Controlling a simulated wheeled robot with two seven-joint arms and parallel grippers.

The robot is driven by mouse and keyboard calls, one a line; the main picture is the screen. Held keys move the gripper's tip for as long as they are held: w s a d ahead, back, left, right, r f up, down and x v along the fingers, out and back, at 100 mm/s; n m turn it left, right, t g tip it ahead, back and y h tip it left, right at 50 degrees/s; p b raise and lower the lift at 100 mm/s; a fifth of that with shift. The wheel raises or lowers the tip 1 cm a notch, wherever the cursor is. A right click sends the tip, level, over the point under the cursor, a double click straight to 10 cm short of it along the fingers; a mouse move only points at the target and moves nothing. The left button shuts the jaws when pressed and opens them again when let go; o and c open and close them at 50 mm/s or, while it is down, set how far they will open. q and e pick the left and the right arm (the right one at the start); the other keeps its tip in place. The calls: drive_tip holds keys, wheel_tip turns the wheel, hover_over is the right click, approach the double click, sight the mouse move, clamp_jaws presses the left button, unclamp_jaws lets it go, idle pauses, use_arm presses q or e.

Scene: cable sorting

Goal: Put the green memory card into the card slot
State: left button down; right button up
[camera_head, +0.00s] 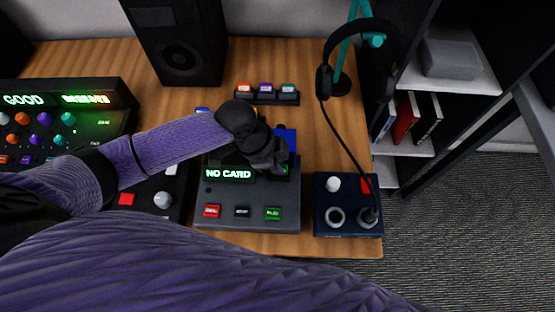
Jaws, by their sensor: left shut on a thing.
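The card device (249,193) stands on the desk below the middle of the view, and its lit screen (228,174) reads "NO CARD". My left gripper (275,163) is over the upper part of this device, just right of the screen. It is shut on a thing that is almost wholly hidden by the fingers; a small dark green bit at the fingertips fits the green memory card. The card slot is hidden under my gripper, so I cannot tell whether the card touches it. My right gripper is not in view.
A blue part (287,137) shows behind my gripper. A small rack with coloured keys (267,97), a speaker (180,50) and a headset stand (343,84) are at the back. A dark blue box (347,207) with a cable stands right of the device. A lit control panel (112,97) is left.

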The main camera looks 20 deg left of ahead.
use_arm(q)
drive_tip(key=shift+f, duration=0.25)
drive_tip(key=c, duration=0.6)
unclamp_jaws()
drive_tip(key=shift+c, duration=0.3)
drive_tip(key=o, duration=0.3)
drive_tip(key=shift+r, duration=0.1)
drive_tip(key=shift+w, duration=0.1)
drive_tip(key=shift+c, duration=0.2)
